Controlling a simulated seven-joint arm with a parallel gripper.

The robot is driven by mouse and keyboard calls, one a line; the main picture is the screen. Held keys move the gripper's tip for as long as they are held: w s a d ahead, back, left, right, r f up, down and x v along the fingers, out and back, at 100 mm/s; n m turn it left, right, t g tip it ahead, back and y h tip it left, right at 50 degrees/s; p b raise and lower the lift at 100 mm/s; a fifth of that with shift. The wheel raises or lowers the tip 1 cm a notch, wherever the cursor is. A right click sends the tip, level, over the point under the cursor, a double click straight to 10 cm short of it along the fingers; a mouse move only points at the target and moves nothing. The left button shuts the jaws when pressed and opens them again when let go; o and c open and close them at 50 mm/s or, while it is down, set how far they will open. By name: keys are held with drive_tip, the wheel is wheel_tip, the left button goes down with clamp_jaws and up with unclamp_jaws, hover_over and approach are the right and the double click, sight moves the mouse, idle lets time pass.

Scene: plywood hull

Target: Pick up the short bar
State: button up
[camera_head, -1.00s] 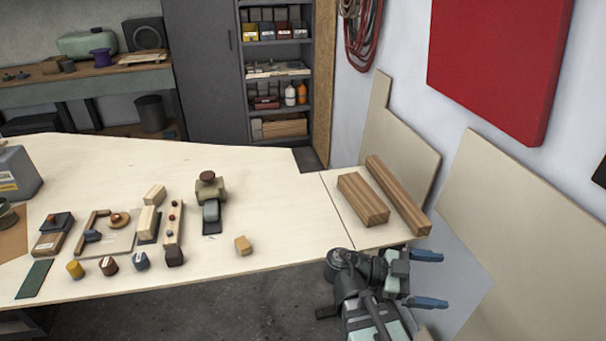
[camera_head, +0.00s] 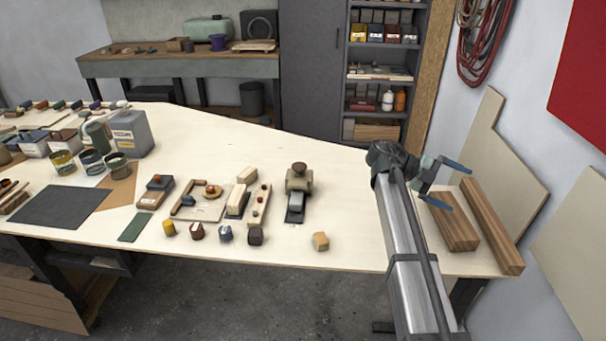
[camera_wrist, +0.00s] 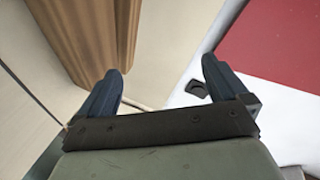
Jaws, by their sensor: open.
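The short bar (camera_head: 458,232) is a brown wooden block lying on the right end of the light plywood table, partly behind my gripper in the head view. A longer wooden bar (camera_head: 492,228) lies beside it on the right. My gripper (camera_head: 461,190) is open above the back of the short bar, with nothing between its blue fingers. In the wrist view my gripper (camera_wrist: 163,75) shows both fingers spread apart. A wooden bar (camera_wrist: 95,35) is to the upper left of them there; I cannot tell which bar it is.
A tool with a round brown knob (camera_head: 299,170) stands left of my arm. Pale panels (camera_head: 515,155) lean on the wall beyond the bars. The tabletop behind the knobbed tool is clear.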

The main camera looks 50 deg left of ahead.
drive_tip(key=w+a+r+m+y, duration=0.1)
drive_tip(key=w+a+r+y, duration=0.1)
drive_tip(key=w+a, duration=0.4)
drive_tip(key=w+a+r+m+y, duration=0.1)
drive_tip(key=w+a+r, duration=0.2)
drive_tip(key=a, duration=0.6)
drive_tip(key=s+a+f+n+g+y, duration=0.1)
drive_tip(key=a+f+n+y, duration=0.15)
drive_tip(key=a, duration=0.25)
drive_tip(key=s+a+f+n+y, duration=0.1)
drive_tip(key=s+a+n+y, duration=0.15)
drive_tip(key=a, duration=0.25)
drive_tip(key=n+g+y, duration=0.8)
drive_tip(key=y, duration=0.1)
approach(247, 171)
drive_tip(key=x, duration=0.5)
drive_tip(key=shift+w+d+f, duration=0.15)
drive_tip(key=shift+d, duration=0.15)
drive_tip(key=shift+s+a+x, duration=0.1)
drive_tip(key=shift+x, duration=1.15)
drive_tip(key=shift+s+a+x, duration=0.15)
drive_tip(key=shift+x, duration=1.1)
drive_tip(key=shift+m, duration=0.3)
drive_tip(key=c, duration=1.1)
